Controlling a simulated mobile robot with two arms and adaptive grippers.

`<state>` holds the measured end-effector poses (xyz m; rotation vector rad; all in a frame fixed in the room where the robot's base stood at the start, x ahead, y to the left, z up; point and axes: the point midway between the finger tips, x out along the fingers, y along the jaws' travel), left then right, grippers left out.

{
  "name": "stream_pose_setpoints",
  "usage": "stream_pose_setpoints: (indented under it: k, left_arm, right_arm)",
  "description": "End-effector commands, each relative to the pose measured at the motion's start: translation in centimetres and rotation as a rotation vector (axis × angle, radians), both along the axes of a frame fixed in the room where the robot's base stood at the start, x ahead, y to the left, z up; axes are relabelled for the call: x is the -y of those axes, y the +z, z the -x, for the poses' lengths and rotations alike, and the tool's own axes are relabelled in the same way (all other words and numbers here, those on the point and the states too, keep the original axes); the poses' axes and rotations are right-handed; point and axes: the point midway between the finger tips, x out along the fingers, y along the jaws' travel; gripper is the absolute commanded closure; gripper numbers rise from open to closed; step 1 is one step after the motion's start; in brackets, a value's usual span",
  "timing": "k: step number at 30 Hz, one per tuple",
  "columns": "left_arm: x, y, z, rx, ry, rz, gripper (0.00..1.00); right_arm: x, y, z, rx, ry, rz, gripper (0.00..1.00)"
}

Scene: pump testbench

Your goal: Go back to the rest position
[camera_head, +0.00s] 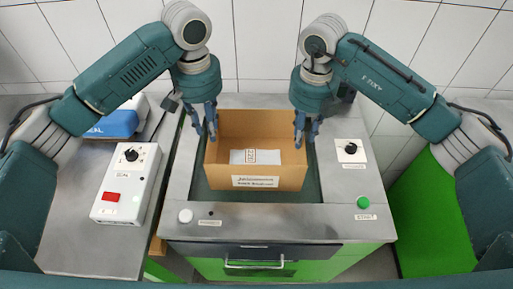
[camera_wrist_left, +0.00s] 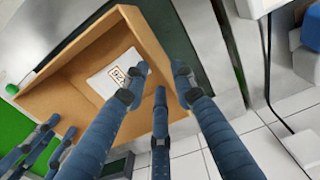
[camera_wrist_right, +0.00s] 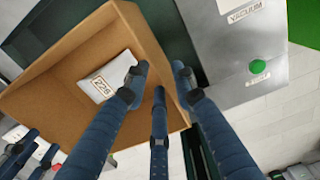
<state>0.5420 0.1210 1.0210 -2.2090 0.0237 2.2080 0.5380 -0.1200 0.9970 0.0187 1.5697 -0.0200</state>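My left gripper (camera_head: 204,122) hangs at the left side wall of the open cardboard box (camera_head: 270,184), fingers pointing down. My right gripper (camera_head: 306,128) hangs at the right side wall of the same box. In the left wrist view the fingers (camera_wrist_left: 160,80) are spread, with the box wall's rim close to them. In the right wrist view the fingers (camera_wrist_right: 160,78) are spread too, near the other rim. I cannot tell whether any finger touches the cardboard. A white packet with a printed label (camera_head: 255,157) lies inside the box. Both grippers look empty.
The box stands in the recess of a grey testbench (camera_head: 335,217) with a green button (camera_head: 363,202), a white button (camera_head: 186,215) and a knob (camera_head: 350,147). A white control box (camera_head: 126,183) and a blue-and-white device (camera_head: 113,122) stand on the left table. A tiled wall is behind.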

Motion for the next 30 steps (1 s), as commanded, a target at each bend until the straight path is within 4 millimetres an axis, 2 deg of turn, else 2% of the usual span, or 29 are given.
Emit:
stream_pose_setpoints:
  k: [3,6,23,26,30]
  left_arm:
    - [0.0,0.0,0.0,0.0,0.0,0.0,0.74]
    - [0.0,0.0,0.0,0.0,0.0,0.0,0.74]
    - [0.0,0.0,0.0,0.0,0.0,0.0,0.74]
    - [0.0,0.8,0.0,0.0,0.0,0.0,0.74]
    - [0.0,3.0,0.0,0.0,0.0,0.0,0.74]
  right_arm:
    - [0.0,1.6,-0.1,0.002,0.0,-0.001,0.74]
    - [-0.1,2.2,0.0,0.0,0.0,-0.001,0.74]
    - [0.0,2.4,0.0,-0.001,0.0,-0.001,0.74]
    - [0.0,3.2,0.0,0.0,0.0,-0.001,0.74]
    - [0.0,5.4,0.0,0.0,0.0,-0.001,0.74]
